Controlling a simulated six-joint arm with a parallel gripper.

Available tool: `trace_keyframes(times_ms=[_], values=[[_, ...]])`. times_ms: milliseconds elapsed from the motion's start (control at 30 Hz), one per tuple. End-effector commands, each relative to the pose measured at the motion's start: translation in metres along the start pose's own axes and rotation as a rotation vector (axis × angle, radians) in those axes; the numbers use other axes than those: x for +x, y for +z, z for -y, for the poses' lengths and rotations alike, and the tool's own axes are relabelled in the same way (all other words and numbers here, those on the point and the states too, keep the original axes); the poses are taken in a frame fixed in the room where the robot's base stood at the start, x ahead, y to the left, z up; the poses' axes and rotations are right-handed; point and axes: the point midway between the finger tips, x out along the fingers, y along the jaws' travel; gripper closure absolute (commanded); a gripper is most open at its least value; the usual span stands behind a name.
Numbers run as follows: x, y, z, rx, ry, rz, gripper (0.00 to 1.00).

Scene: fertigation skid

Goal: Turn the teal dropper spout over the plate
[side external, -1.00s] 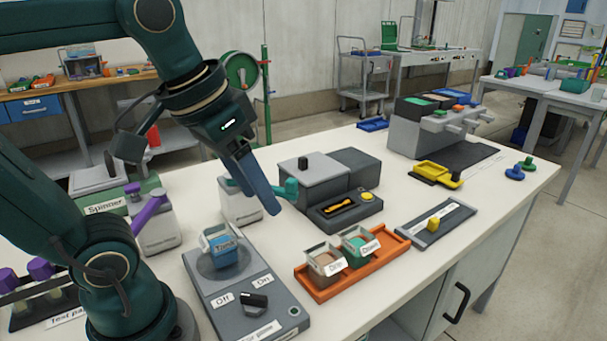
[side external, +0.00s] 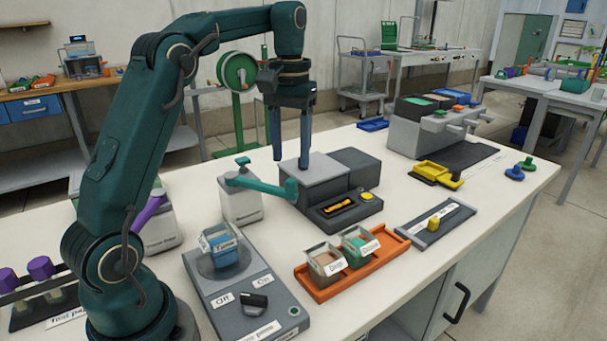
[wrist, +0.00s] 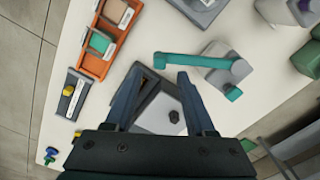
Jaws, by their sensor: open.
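The teal dropper spout (side external: 262,186) sits on a white dropper bottle (side external: 240,207) with a teal top. The spout reaches right, its bent end beside the grey box (side external: 312,178). It also shows in the wrist view (wrist: 190,59), reaching left from the bottle. The round plate (side external: 203,272) is on a grey unit left of the spout's end, with a blue labelled container (side external: 222,252) on it. The spout's end is not over the plate. My gripper (side external: 291,163) is open and empty, pointing down above the grey box, apart from the spout. In the wrist view its fingers (wrist: 159,72) are spread.
An orange tray (side external: 330,285) with two labelled containers is at the front. A grey unit with a yellow knob (side external: 434,223) lies right of it. A bottle with a purple spout (side external: 150,212) stands at left. An Off/On knob (side external: 253,300) is in front of the plate.

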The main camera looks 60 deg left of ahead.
Motion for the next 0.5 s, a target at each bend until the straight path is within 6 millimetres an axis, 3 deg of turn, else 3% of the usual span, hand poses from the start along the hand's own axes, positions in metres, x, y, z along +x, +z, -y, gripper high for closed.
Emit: trace_keyframes(times_ms=[500], values=[[0.042, 0.001, 0.0, 0.001, 0.0, -0.002, 0.45]])
